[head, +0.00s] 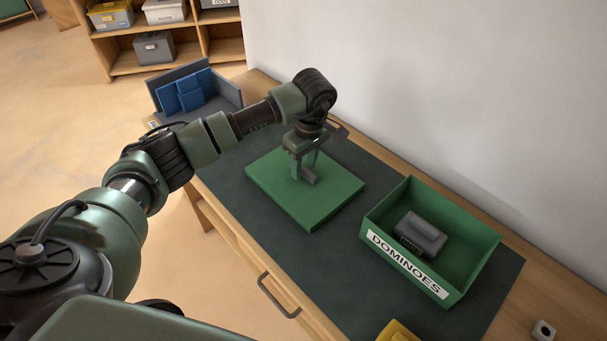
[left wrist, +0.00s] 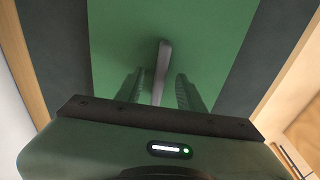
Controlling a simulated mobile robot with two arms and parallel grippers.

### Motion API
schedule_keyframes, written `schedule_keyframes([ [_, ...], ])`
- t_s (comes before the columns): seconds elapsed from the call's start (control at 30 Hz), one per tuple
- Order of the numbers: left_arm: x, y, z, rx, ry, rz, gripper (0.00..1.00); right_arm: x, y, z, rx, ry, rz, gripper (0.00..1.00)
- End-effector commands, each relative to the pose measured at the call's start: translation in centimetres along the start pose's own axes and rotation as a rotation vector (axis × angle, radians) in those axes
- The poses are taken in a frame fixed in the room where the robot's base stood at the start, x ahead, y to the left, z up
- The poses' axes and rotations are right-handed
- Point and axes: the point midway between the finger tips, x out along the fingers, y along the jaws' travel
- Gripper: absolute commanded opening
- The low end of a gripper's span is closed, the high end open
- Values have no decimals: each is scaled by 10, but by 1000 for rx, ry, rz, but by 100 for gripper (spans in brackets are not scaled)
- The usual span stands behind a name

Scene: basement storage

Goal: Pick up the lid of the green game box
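The green lid (head: 330,200) lies flat on the dark mat, left of the open green box (head: 465,265) labelled DOMINOES. A grey bar handle (head: 309,179) stands on the lid's middle; it also shows in the left wrist view (left wrist: 163,65). My left gripper (head: 304,172) points down over the lid at the handle. In the left wrist view its two fingers (left wrist: 158,88) are apart, with the handle between them and gaps visible on both sides. How far the fingertips are from the lid is hard to tell. My right gripper is not in view.
A dark grey block (head: 420,233) sits inside the green box. A grey bin (head: 225,94) with blue items stands at the table's far left end. A wall bounds the back.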

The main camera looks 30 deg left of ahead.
Motion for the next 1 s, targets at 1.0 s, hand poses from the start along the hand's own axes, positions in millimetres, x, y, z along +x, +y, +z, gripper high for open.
schedule_keyframes([
  [1.0, -34, 2, -5, -2, 1, 7, 0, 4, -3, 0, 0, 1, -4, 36],
])
